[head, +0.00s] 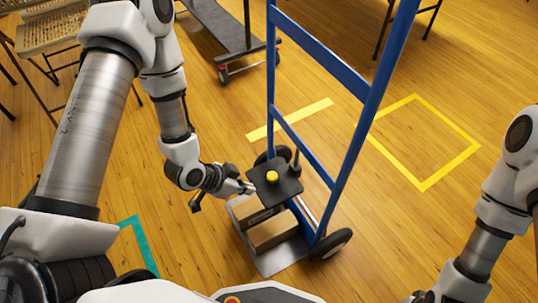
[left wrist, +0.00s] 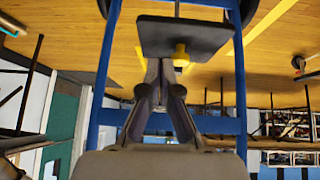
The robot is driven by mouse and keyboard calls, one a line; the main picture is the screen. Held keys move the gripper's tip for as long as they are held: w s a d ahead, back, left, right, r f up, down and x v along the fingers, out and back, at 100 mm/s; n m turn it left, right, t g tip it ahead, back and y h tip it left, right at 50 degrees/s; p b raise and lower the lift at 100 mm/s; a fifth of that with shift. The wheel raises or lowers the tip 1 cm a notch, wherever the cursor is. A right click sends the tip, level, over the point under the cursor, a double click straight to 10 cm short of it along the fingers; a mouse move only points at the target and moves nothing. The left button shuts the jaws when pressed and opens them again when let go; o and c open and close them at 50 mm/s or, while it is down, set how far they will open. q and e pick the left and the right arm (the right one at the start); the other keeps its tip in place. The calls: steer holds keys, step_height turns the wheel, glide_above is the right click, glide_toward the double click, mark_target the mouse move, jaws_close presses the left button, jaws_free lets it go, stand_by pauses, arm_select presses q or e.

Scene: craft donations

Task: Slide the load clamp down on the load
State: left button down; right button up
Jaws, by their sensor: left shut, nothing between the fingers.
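The load clamp (head: 287,184) is a dark flat plate with a yellow knob (head: 272,176), set on the blue hand truck (head: 351,145). Below it, a box-like load (head: 270,231) stands on the metal toe plate (head: 283,258); the clamp hides part of it, and I cannot tell whether they touch. My left gripper (head: 247,188) is shut and empty at the clamp's left edge. In the left wrist view the closed fingers (left wrist: 161,68) point at the clamp (left wrist: 183,38), close to the yellow knob (left wrist: 181,56); contact is unclear. My right gripper is out of view.
The truck's black wheels (head: 331,244) rest on the wooden floor. A yellow taped square (head: 462,157) to the right is empty. A teal tape mark (head: 140,243) lies at left.

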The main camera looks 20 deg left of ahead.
arm_select(q)
steer(key=w+r+t+p, duration=0.15)
steer(key=w+r, duration=0.25)
steer(key=r, duration=0.4)
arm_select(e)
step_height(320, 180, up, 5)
arm_select(q)
steer(key=b, duration=0.4)
glide_above(269, 177)
step_height(269, 177, down, 8)
steer(key=shift+r, duration=0.25)
step_height(269, 177, down, 4)
steer(key=shift+r+b, duration=0.2)
steer(key=shift+b, duration=0.4)
steer(key=shift+f, duration=0.15)
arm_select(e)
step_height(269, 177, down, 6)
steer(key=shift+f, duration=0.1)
arm_select(q)
step_height(269, 177, down, 20)
steer(key=b, duration=0.8)
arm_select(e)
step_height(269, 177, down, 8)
